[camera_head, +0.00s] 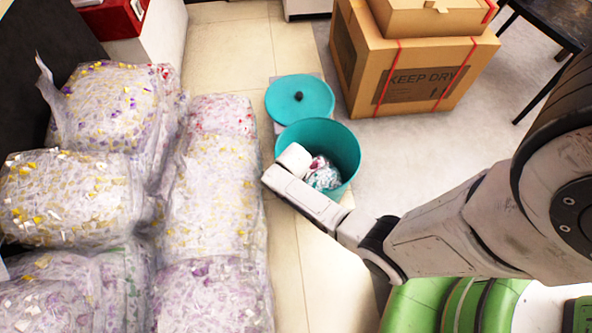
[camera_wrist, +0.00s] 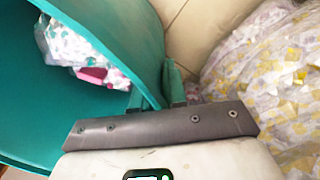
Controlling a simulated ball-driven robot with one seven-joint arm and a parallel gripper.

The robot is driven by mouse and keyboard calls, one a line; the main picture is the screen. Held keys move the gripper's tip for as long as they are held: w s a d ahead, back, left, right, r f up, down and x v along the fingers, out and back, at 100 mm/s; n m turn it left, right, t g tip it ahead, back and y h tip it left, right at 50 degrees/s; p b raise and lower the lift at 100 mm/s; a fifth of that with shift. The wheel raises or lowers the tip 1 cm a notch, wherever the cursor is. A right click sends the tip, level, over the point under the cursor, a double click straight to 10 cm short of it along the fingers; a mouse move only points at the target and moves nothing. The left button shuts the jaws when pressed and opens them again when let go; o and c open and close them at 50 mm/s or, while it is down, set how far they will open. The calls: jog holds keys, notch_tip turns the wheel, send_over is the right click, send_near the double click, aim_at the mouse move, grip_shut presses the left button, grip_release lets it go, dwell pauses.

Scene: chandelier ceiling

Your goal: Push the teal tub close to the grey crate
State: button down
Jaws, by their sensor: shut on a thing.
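The teal tub (camera_head: 343,143) stands upright on the floor, open at the top, with crumpled patterned wrapping inside. In the wrist view the tub (camera_wrist: 120,35) fills the left side, and its wrapping (camera_wrist: 78,50) shows white, teal and pink. My gripper (camera_head: 282,168) reaches over the tub's near left edge. In the wrist view my gripper (camera_wrist: 155,93) is shut on the tub's wall, with one finger on each side of it. I cannot make out a grey crate for certain in either view.
A round teal lid (camera_head: 300,98) lies just behind the tub. Stacked cardboard boxes (camera_head: 410,75) stand behind right. Clear plastic bags of confetti (camera_head: 215,190) fill the left, close to the tub. Pale floor (camera_head: 240,45) is free at the back, and grey floor is free to the right.

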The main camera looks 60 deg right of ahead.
jog(key=c, duration=1.1)
grip_release()
jog(key=r+p, duration=0.2)
jog(key=r, duration=0.3)
jog(key=r+p, duration=0.3)
jog(key=r, duration=0.2)
jog(key=shift+a+r+p, duration=0.2)
jog(key=shift+r+p, duration=0.15)
jog(key=shift+r, duration=0.05)
